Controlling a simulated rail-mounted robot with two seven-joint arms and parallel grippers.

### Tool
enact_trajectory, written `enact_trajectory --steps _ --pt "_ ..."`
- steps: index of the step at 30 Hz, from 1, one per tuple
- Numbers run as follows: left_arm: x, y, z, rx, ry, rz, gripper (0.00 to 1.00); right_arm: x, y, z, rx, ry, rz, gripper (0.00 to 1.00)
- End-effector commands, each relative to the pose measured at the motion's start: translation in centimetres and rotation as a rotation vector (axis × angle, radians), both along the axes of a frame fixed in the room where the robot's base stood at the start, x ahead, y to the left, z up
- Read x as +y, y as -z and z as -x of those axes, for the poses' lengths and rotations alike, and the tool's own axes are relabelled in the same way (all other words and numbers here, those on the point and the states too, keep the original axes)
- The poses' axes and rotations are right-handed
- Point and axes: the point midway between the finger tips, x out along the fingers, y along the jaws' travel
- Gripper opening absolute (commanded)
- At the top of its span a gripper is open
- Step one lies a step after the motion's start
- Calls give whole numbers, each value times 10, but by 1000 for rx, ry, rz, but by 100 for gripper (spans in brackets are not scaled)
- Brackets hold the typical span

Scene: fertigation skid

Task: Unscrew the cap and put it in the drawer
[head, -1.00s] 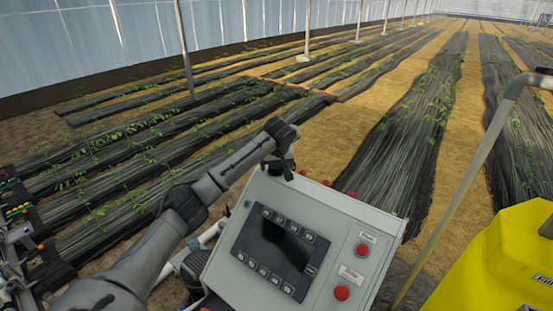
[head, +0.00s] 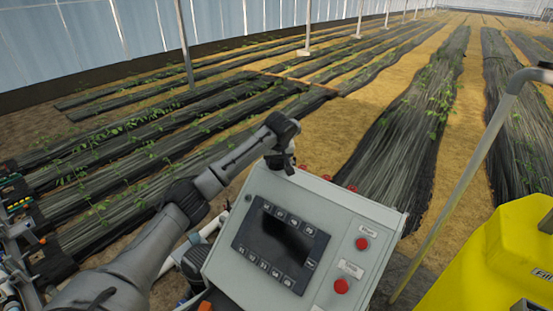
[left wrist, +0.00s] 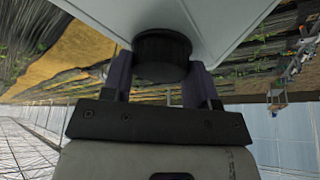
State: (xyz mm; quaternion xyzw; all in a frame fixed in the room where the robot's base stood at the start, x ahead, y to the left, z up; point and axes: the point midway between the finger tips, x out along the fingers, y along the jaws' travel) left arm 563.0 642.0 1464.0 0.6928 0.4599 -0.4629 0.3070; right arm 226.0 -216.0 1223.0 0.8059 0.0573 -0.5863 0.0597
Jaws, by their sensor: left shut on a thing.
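My left gripper (head: 288,165) is at the top left corner of a grey control box (head: 328,190) in the head view. In the left wrist view its two fingers (left wrist: 163,78) stand on either side of a round black ribbed cap (left wrist: 163,54) and are shut on it. The cap sits against a pale grey surface (left wrist: 200,20), and I cannot tell whether it is loose. The cap is hidden in the head view. I cannot make out a drawer. My right gripper is not in view.
The control box has a dark screen (head: 283,240) and red buttons (head: 362,243). A yellow tank (head: 500,250) and a slanted metal rail (head: 480,165) stand at the right. White pipes (head: 202,240) and fittings lie at the lower left. Planted rows (head: 425,130) lie beyond.

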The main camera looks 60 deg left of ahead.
Motion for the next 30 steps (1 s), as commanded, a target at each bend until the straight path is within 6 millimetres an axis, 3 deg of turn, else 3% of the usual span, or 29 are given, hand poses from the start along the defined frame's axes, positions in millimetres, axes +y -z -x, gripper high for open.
enact_trajectory --steps 6,16,24,30 --pt "-1 0 -1 -1 -207 3 31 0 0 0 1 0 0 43" --pt "0 0 -1 -1 -248 0 31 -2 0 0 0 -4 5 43" --pt "0 0 -2 -1 -486 3 31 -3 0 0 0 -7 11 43" --pt "0 0 -2 0 -502 0 31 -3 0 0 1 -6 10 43"
